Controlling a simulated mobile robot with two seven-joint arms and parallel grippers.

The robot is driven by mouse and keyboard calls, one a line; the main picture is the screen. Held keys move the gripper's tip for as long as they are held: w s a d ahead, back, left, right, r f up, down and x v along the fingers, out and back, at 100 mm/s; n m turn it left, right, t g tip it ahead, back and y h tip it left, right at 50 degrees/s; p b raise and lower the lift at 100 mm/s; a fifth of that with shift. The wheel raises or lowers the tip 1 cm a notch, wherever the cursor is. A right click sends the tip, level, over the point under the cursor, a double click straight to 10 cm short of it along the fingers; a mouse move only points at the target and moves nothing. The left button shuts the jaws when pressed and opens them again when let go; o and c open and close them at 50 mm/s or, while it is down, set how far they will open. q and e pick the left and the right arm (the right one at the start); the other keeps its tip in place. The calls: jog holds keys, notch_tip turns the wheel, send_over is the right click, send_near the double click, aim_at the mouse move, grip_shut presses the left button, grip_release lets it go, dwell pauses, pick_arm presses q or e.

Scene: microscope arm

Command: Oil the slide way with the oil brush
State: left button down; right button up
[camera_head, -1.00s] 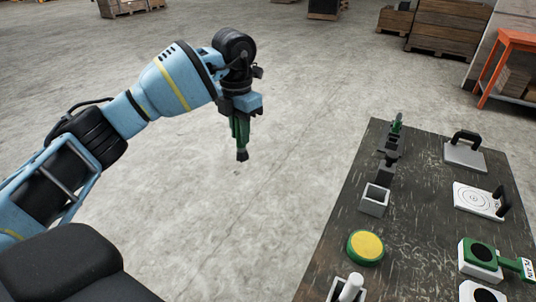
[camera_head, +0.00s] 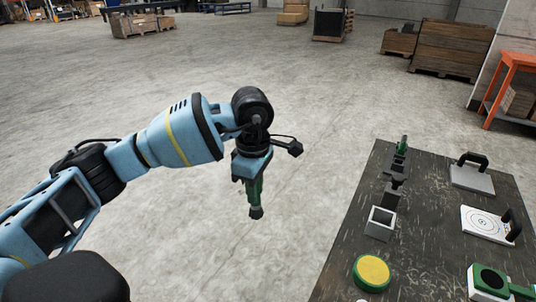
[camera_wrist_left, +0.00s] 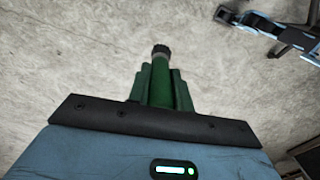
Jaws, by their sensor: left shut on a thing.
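My left gripper (camera_head: 250,182) is shut on the oil brush (camera_head: 255,198), a green handle with a dark tip that points down. It is in the air over bare floor, left of the table and apart from it. In the left wrist view the brush (camera_wrist_left: 161,80) stands out beyond the blue gripper body, dark tip away from it. I cannot tell for sure which fixture is the slide way; a dark upright fixture (camera_head: 393,188) stands along the table's left side. My right gripper is not in view.
The dark table (camera_head: 425,245) holds a grey open box (camera_head: 380,223), a yellow button (camera_head: 372,271), a grey block with a black handle (camera_head: 472,178), a white plate with rings (camera_head: 484,226) and a green-and-white block (camera_head: 488,283). Floor between arm and table is clear.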

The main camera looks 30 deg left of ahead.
pick_arm(q)
jog(key=s+d+f+m, duration=0.2)
jog(key=s+m, duration=0.4)
jog(key=m, duration=0.4)
jog(key=s+d+f+m, duration=0.3)
jog(key=s+d+m, duration=0.2)
jog(key=m, duration=0.5)
jog(key=shift+s+d, duration=0.25)
jog(key=shift+s, duration=1)
jog(key=shift+a+f, duration=0.1)
